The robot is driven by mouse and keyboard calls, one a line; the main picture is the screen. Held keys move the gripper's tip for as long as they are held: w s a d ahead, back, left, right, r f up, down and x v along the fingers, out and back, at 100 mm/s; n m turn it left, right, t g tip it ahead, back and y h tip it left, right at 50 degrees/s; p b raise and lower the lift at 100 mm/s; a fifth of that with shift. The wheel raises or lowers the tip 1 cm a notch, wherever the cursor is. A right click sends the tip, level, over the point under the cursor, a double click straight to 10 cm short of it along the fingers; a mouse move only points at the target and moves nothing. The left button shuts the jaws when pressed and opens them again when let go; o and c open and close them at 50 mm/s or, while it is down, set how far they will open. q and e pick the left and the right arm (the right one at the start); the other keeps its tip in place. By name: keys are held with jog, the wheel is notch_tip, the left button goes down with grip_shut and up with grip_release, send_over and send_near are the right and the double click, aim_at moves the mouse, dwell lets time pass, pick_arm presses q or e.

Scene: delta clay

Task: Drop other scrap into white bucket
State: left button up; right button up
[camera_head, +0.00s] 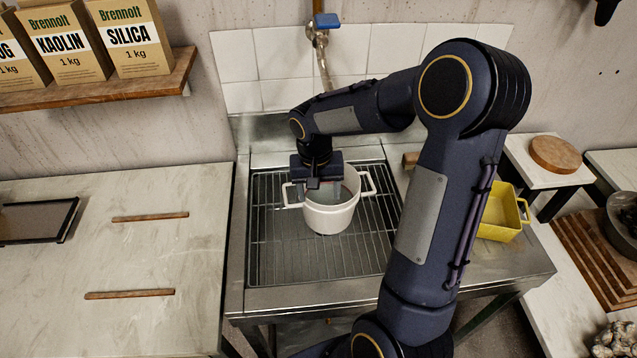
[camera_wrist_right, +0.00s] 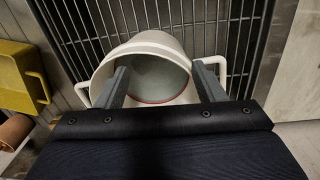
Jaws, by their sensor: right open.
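The white bucket (camera_head: 330,218), with two side handles, stands upright on the wire rack of the sink. My right gripper (camera_head: 325,188) is over its mouth, pointing down. In the right wrist view the two fingers of my right gripper (camera_wrist_right: 161,75) are spread, with nothing between them. The white bucket (camera_wrist_right: 150,45) also shows there, just beyond the fingertips. A pale grey-green area with a reddish edge shows inside it; I cannot tell whether it is scrap or the bucket's inside. I see no separate piece of scrap. My left gripper is not in view.
A yellow container (camera_head: 500,215) stands right of the rack, partly behind my right arm. A brown cylinder (camera_wrist_right: 14,131) lies near it. The left counter holds two wooden strips (camera_head: 150,217) and a dark tray (camera_head: 38,220). A tap (camera_head: 318,38) is behind the sink.

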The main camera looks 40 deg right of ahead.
notch_tip(320, 180, up, 12)
jog(key=b, duration=0.1)
jog(key=s+a+f+n+t+y, duration=0.1)
jog(key=s+a+n+t+y, duration=0.1)
jog(key=s+a, duration=0.3)
jog(key=s+a+f+n+t+y, duration=0.1)
jog(key=s+a, duration=0.4)
jog(key=s, duration=0.8)
jog(key=n+t+y, duration=0.1)
jog(key=t, duration=0.1)
jog(key=shift+s+a+f+n+t, duration=0.15)
jog(key=shift+a+f+n+t, duration=0.05)
jog(key=shift+a+n+t, duration=0.2)
dwell(0.8)
